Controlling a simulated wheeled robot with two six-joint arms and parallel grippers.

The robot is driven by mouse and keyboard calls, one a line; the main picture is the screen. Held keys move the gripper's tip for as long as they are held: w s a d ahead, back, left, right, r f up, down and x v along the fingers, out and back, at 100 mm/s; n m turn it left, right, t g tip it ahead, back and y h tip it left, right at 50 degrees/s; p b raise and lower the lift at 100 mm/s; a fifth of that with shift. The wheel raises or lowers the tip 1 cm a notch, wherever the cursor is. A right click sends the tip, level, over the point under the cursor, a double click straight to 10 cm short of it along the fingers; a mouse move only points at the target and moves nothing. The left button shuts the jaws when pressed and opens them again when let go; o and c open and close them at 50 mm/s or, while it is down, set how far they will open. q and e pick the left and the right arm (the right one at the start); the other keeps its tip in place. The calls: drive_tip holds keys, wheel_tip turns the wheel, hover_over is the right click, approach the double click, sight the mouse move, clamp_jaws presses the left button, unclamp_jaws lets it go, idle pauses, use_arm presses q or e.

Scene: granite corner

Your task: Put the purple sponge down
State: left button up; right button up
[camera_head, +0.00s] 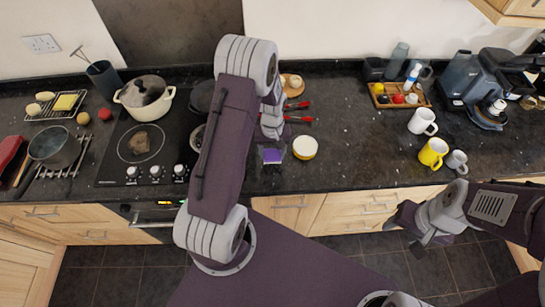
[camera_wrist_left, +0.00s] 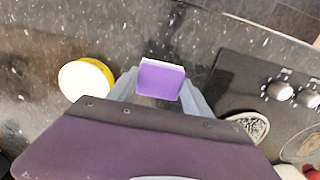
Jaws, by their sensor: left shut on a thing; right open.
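The purple sponge (camera_head: 273,156) has a pale layer along one edge. My left gripper (camera_head: 272,138) is shut on it near the front part of the dark counter (camera_head: 345,165), right of the hob. In the left wrist view the sponge (camera_wrist_left: 161,80) sits between my left gripper's two grey fingers (camera_wrist_left: 160,93). I cannot tell whether the sponge touches the counter. My right gripper (camera_head: 411,226) is open and empty, out in front of the counter over the floor.
A yellow bowl with white inside (camera_head: 305,147) stands just right of the sponge; it also shows in the wrist view (camera_wrist_left: 86,79). Red-handled tools (camera_head: 299,119) lie behind. The hob (camera_head: 145,148) is left. Yellow (camera_head: 432,152) and white (camera_head: 422,121) mugs stand right, beyond clear counter.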

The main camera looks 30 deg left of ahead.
sight(273, 154)
use_arm(q)
drive_tip(key=shift+s+d+f, duration=0.1)
drive_tip(key=shift+f, duration=0.15)
wheel_tip(273, 154, down, 3)
drive_tip(key=shift+d+r+p, duration=0.1)
drive_tip(key=shift+p, duration=0.5)
drive_tip(key=shift+f, duration=0.3)
drive_tip(key=shift+w, duration=0.2)
drive_tip(key=shift+s+f, duration=0.1)
drive_tip(key=shift+f, duration=0.05)
drive_tip(key=shift+f, duration=0.1)
drive_tip(key=o, duration=1.3)
